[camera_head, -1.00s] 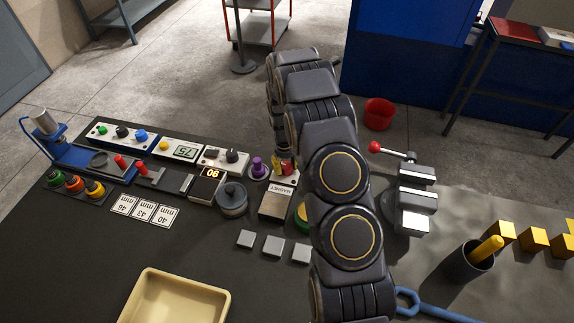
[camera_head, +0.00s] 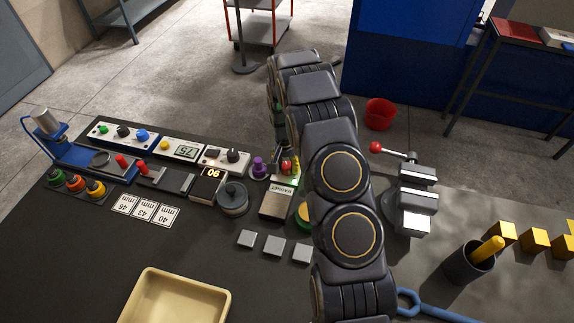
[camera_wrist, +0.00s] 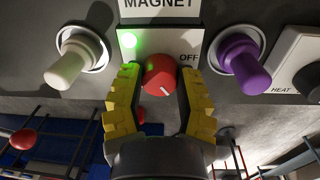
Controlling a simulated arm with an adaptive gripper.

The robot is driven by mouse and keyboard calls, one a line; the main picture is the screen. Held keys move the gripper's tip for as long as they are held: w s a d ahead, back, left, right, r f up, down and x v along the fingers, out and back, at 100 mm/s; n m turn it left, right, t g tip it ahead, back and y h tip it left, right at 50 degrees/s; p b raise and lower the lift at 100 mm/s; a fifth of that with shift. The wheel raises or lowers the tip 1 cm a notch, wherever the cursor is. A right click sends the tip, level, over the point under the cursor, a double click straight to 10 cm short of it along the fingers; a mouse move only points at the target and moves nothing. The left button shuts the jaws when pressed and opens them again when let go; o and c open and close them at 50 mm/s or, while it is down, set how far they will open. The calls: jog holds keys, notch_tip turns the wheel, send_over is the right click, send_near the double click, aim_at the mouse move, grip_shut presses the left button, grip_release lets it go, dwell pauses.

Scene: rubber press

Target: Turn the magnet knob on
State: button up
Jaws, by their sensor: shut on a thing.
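The magnet knob is a red round knob (camera_wrist: 160,74) with a white pointer line, on a panel below the MAGNET label (camera_wrist: 160,5). Its pointer slants to the lower right in the wrist view. OFF is printed to its right. A green lamp (camera_wrist: 127,40) at the upper left of the knob is lit. My gripper (camera_wrist: 160,88) has its yellow fingers on both sides of the knob, shut on it.
A white knob (camera_wrist: 75,60) and a purple knob (camera_wrist: 240,65) flank the magnet panel closely. A HEAT panel (camera_wrist: 297,62) is at the right. In the head view, a vise (camera_head: 412,198) with a red-ended handle stands right of my arm. A cream tray (camera_head: 222,300) lies in front.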

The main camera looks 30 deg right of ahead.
aim_at(284, 165)
jog(key=shift+a+f+m, duration=0.1)
jog(key=shift+a+m, duration=0.05)
jog(key=shift+m, duration=0.25)
jog(key=o, duration=1.1)
jog(key=shift+r, duration=0.6)
jog(key=r, duration=1.1)
jog(key=shift+w+a, duration=0.15)
jog(key=shift+w, duration=0.15)
